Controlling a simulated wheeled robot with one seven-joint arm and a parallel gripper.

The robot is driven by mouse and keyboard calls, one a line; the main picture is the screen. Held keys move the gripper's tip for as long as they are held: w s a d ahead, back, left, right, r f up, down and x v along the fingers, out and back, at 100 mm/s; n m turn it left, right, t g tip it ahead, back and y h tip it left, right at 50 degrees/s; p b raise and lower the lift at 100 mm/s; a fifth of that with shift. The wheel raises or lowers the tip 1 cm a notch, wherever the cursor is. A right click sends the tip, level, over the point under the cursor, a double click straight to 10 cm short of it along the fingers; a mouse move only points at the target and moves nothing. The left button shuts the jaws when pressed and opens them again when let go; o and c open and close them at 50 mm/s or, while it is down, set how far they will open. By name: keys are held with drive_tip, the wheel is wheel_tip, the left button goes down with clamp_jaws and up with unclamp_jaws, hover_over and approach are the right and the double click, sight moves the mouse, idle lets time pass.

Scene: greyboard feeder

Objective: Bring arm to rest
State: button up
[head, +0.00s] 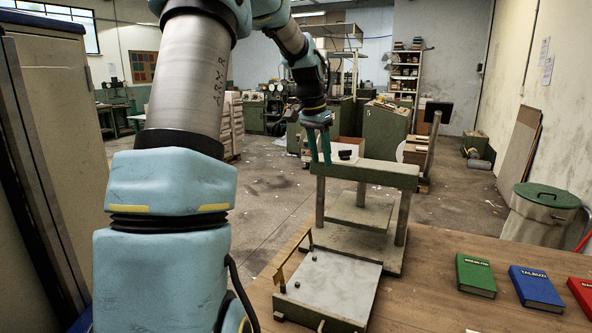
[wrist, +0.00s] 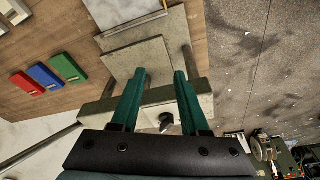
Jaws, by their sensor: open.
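My gripper (head: 319,158) hangs at the end of my raised arm, pointing down, at the left end of the green crossbeam (head: 375,174) of a press-like stand on the workbench. In the wrist view its two green fingers (wrist: 160,78) are spread apart with nothing held between them. The beam of the stand (wrist: 201,92) passes behind the fingers in that view, and a dark knob (wrist: 166,118) shows between them. I cannot tell how far the fingertips are from the beam.
A low feeder with a grey plate (head: 335,287) and a brass bar stands on the wooden bench (head: 425,300). Green (head: 476,275), blue (head: 536,288) and red (head: 583,293) books lie to the right. A lidded bin (head: 541,215) stands beyond the bench. A tall cabinet (head: 60,110) is at left.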

drive_tip(key=s+a+f+n, duration=0.3)
drive_tip(key=s+a+f, duration=0.1)
drive_tip(key=s, duration=0.4)
drive_tip(key=s+a+f+n+y, duration=0.1)
drive_tip(key=s+a+f, duration=0.3)
drive_tip(key=s, duration=0.4)
drive_tip(key=s+a+f+n, duration=0.4)
drive_tip(key=s+a, duration=0.2)
drive_tip(key=s, duration=0.2)
drive_tip(key=shift+s+f+n+y, duration=0.2)
drive_tip(key=shift+f+n+y, duration=0.1)
drive_tip(key=shift+y, duration=0.1)
drive_tip(key=shift+a, duration=0.1)
